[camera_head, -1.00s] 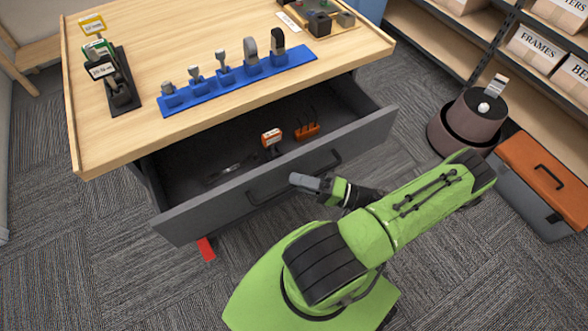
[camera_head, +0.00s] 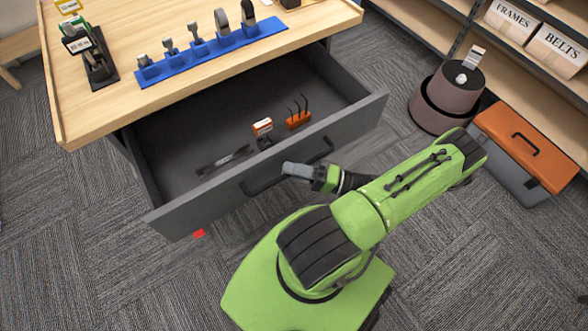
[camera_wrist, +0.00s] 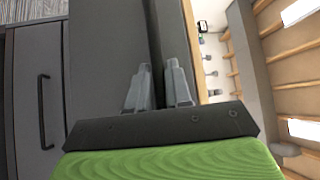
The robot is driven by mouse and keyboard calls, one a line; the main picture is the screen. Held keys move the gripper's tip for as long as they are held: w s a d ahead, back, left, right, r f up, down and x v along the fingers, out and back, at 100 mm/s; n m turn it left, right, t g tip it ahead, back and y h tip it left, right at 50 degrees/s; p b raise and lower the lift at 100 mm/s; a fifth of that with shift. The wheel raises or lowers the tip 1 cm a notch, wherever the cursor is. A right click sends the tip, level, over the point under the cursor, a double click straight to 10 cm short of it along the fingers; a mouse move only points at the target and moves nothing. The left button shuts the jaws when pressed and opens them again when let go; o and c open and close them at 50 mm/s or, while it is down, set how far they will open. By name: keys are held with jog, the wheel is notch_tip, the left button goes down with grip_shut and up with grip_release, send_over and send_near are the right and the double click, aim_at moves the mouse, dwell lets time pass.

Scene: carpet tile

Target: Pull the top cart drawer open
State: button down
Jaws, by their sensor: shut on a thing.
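The top cart drawer (camera_head: 205,205) is dark grey and stands well out from under the wooden cart top (camera_head: 110,100), with its inside showing. Its handle is a dark bar (camera_head: 262,185) across the front. My gripper (camera_head: 289,169) is at the middle of this handle and shut on it. In the wrist view my two grey fingers (camera_wrist: 158,88) are close together, in front of a dark grey panel; the handle between them is hidden there. A lower front with a black handle (camera_wrist: 43,110) shows at the left of that view.
The drawer holds an orange tool rack (camera_head: 298,120), an orange-and-white item (camera_head: 263,128) and a flat dark tool (camera_head: 224,160). A blue tool holder (camera_head: 215,52) lies on the cart top. A brown round bin (camera_head: 446,95) and an orange-lidded toolbox (camera_head: 525,140) stand right. Carpet is open at lower left.

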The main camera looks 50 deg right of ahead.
jog(key=c, duration=1.1)
grip_release()
jog(key=shift+c, duration=0.2)
jog(key=v, duration=1.5)
jog(key=shift+s+d+b, duration=0.2)
jog(key=shift+s+b, duration=0.15)
jog(key=shift+b, duration=0.1)
